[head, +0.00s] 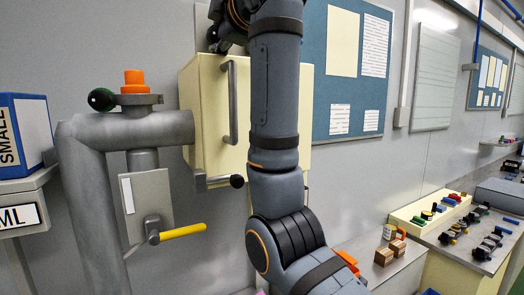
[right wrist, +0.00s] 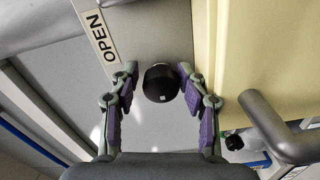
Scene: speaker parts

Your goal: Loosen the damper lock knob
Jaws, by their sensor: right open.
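In the right wrist view a round black knob (right wrist: 160,83) with a small white mark stands between the two purple-padded fingers of my open right gripper (right wrist: 154,78). The fingers lie on either side of it, and I cannot tell whether either touches it. A grey plate beside it carries a white OPEN label (right wrist: 97,29). In the head view my right gripper (head: 222,38) is high up by the cream cabinet's top left corner. It is partly cut off by the upper edge, and I cannot make out the knob there. My left gripper is not in view.
The cream cabinet (head: 205,115) has a vertical bar handle (head: 232,105) and a black-ended lever (head: 237,181). Benches with parts stand right.

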